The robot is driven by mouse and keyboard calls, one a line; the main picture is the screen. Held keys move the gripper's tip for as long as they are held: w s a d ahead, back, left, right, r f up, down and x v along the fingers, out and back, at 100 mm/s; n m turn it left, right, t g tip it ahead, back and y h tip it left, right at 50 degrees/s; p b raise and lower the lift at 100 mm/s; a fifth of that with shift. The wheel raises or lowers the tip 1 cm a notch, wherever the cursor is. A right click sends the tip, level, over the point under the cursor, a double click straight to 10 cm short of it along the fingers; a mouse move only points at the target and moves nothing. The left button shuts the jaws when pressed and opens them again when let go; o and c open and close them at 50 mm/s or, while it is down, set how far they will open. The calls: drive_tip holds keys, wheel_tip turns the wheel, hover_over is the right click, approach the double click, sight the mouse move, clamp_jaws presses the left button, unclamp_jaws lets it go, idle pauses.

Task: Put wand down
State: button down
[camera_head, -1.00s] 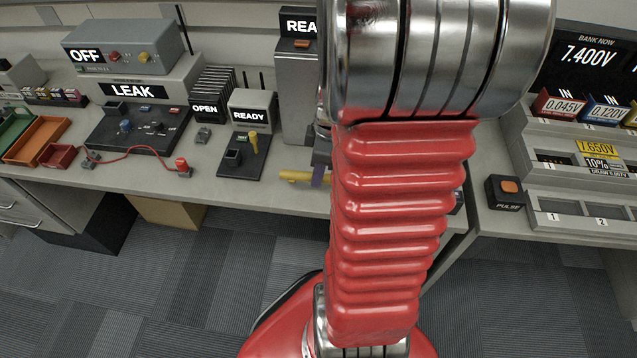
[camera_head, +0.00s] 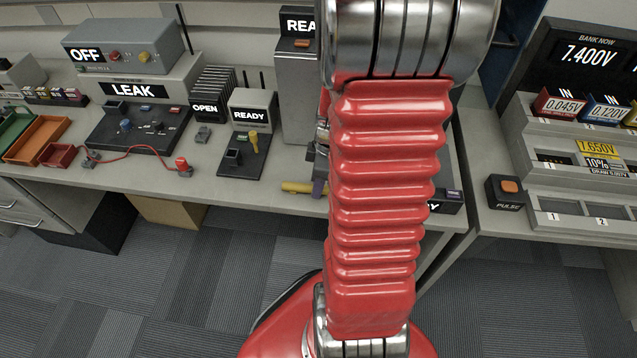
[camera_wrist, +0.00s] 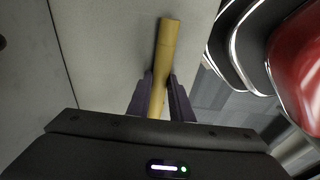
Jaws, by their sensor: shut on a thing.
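The wand is a yellow rod (camera_wrist: 165,50). In the wrist view it runs between the two dark fingers of my gripper (camera_wrist: 160,92), which is shut on it. Its far end reaches out over the grey bench top. In the head view the wand's yellow end (camera_head: 299,187) shows low by the bench's front edge, left of my red arm. A purple finger of my gripper (camera_head: 319,187) shows beside it; the rest is hidden behind my arm. I cannot tell whether the wand touches the bench.
A black stand (camera_head: 243,158) with an upright yellow piece and a READY sign (camera_head: 249,115) stand left of the wand. A LEAK box (camera_head: 133,90) and red wire are further left. Another bench with a PULSE button (camera_head: 509,187) is at right. The bench (camera_head: 210,185) is clear near its front edge.

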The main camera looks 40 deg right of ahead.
drive_tip(key=c, duration=1.6)
unclamp_jaws()
drive_tip(key=r, duration=0.4)
drive_tip(key=s+r, duration=0.1)
drive_tip(key=r, duration=0.3)
drive_tip(key=d+r, duration=0.1)
drive_tip(key=r, duration=0.3)
drive_tip(key=shift+s, duration=0.2)
